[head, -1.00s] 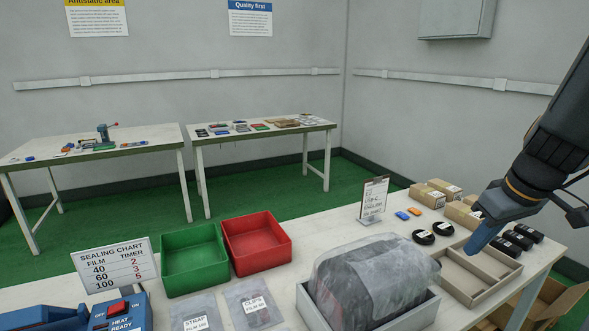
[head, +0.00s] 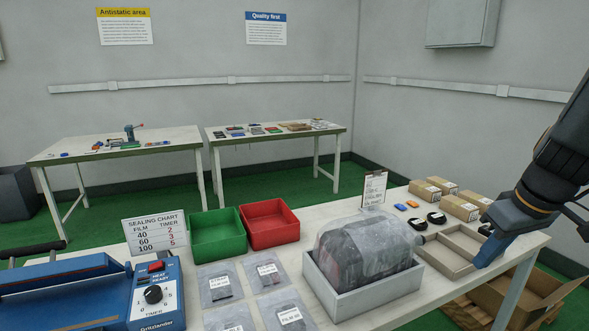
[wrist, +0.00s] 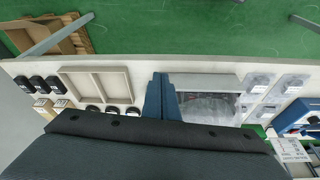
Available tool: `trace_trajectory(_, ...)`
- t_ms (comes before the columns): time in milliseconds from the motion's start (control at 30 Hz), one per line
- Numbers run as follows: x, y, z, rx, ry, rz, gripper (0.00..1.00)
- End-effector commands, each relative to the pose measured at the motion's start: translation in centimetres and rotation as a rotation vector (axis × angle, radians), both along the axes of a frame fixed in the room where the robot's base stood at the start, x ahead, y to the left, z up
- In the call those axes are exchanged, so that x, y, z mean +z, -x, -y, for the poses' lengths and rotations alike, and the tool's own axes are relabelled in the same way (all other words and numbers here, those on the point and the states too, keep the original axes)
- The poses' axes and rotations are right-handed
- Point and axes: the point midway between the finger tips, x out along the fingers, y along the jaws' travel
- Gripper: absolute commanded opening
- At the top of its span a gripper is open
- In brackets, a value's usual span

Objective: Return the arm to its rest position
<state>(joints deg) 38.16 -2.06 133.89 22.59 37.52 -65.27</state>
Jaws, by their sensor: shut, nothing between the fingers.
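My gripper (head: 484,258) shows at the right of the head view, pointing down over the right end of the white table. Its blue fingers are shut and empty. In the head view it overlaps the right part of the beige divided tray (head: 437,263). In the wrist view the shut fingers (wrist: 160,80) show between the beige tray (wrist: 125,83) and the light grey bin (wrist: 215,82). The arm comes in from the upper right of the head view.
A grey bin (head: 345,301) with a plastic-covered dark load stands left of the tray. Green (head: 217,243) and red (head: 270,230) bins, a blue sealer (head: 150,318), bagged items and small cartons (head: 459,208) share the table. Open cardboard boxes (head: 520,290) stand on the floor at right.

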Motion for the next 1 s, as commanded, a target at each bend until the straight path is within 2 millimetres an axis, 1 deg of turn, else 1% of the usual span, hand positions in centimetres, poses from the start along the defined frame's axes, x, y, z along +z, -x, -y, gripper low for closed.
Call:
trace_trajectory(267, -1.6, -0.2, -3.4, -0.018, -0.023, -0.051, 0.0)
trace_trajectory(467, -3.3, 0.0, -7.1, -0.042, -0.037, -0.106, 0.0)
trace_trajectory(567, -4.4, 0.3, -9.5, -0.057, -0.041, -0.142, 0.0)
trace_trajectory(667, -5.7, 1.0, -12.6, -0.078, -0.039, -0.187, 0.0)
trace_trajectory(700, -6.3, 1.4, -14.0, -0.087, -0.035, -0.206, 0.0)
trace_trajectory(800, -7.8, 2.7, -17.1, -0.115, -0.019, -0.249, 0.0)
trace_trajectory(900, -8.8, 3.8, -19.3, -0.141, -0.003, -0.274, 0.0)
trace_trajectory(1000, -9.4, 4.7, -20.7, -0.161, 0.009, -0.29, 0.0)
